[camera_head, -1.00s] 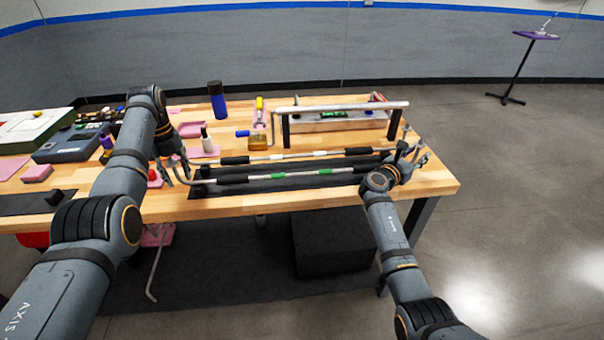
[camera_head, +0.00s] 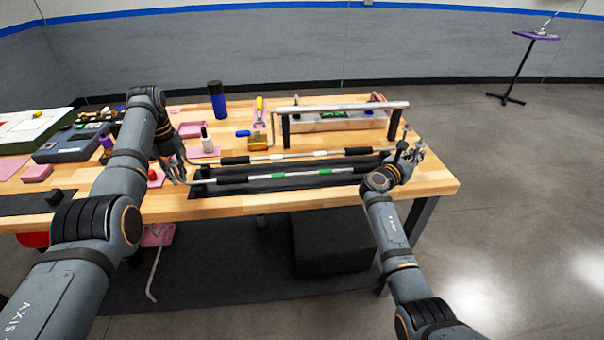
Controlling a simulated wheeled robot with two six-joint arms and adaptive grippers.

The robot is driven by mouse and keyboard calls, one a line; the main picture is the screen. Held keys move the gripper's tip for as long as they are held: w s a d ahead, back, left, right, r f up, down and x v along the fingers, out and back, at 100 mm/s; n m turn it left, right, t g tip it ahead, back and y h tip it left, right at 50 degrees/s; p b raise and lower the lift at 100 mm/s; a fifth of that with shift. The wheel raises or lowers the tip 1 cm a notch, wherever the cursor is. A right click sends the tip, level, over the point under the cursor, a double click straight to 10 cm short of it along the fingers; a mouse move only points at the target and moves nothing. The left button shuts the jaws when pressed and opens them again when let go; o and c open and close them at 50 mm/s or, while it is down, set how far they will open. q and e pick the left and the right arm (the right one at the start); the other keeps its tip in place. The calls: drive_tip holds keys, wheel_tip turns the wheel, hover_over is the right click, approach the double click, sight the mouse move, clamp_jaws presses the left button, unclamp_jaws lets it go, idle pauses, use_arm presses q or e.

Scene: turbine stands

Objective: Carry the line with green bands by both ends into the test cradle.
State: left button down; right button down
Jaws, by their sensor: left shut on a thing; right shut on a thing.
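The line with green bands (camera_head: 301,174) is a thin silver tube with black sleeves and two green bands. It lies level along the front of the dark mat, left to right. My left gripper (camera_head: 182,174) is shut on its left end. My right gripper (camera_head: 408,160) is shut on its right end; the wrist partly hides that end. I cannot tell whether the line is clear of its supports. A silver unit with a green display (camera_head: 345,123) stands behind a raised bar at the back right; I cannot tell for sure whether it is the test cradle.
A similar line with white bands (camera_head: 292,154) lies parallel just behind. The raised silver bar (camera_head: 345,107) stands on black posts at the back right. A blue bottle (camera_head: 217,103), a white bottle (camera_head: 205,139) and pink pads stand behind the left gripper. Bare wood shows at the front right.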

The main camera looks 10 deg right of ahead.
sight(173, 162)
use_arm(q)
drive_tip(key=shift+r, duration=0.1)
